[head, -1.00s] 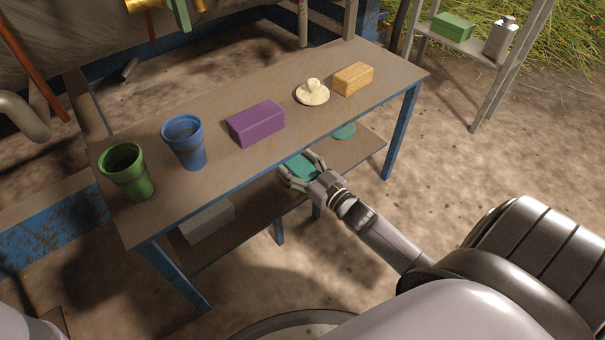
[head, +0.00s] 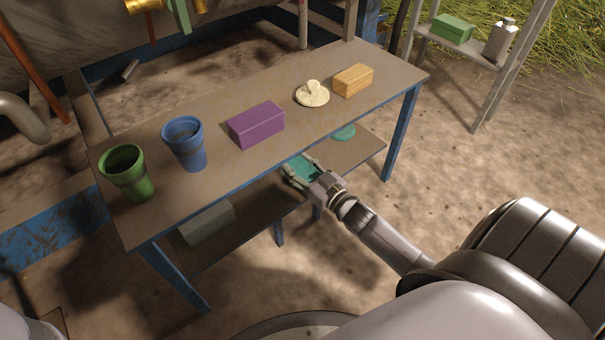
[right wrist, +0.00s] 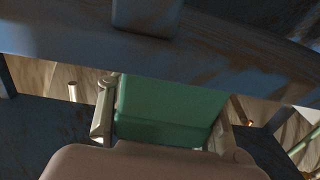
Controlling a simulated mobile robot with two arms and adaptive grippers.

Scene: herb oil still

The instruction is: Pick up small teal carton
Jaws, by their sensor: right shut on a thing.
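The small teal carton (head: 301,168) is under the front edge of the table, over the lower shelf, partly hidden by the tabletop edge and my gripper. In the right wrist view the carton (right wrist: 170,108) fills the space between the two fingers. My right gripper (head: 302,172) is shut on it, with one finger along each side. Whether the carton touches the shelf cannot be told. My left gripper is not in view.
The table (head: 225,185) has a blue front edge just above my right gripper. On it stand a green cup (head: 128,175), a blue cup (head: 184,145), a purple box (head: 256,125), a saucer (head: 312,95) and a wooden block (head: 352,80). A teal round item (head: 343,132) and a grey box (head: 207,221) are on the lower shelf (head: 240,235).

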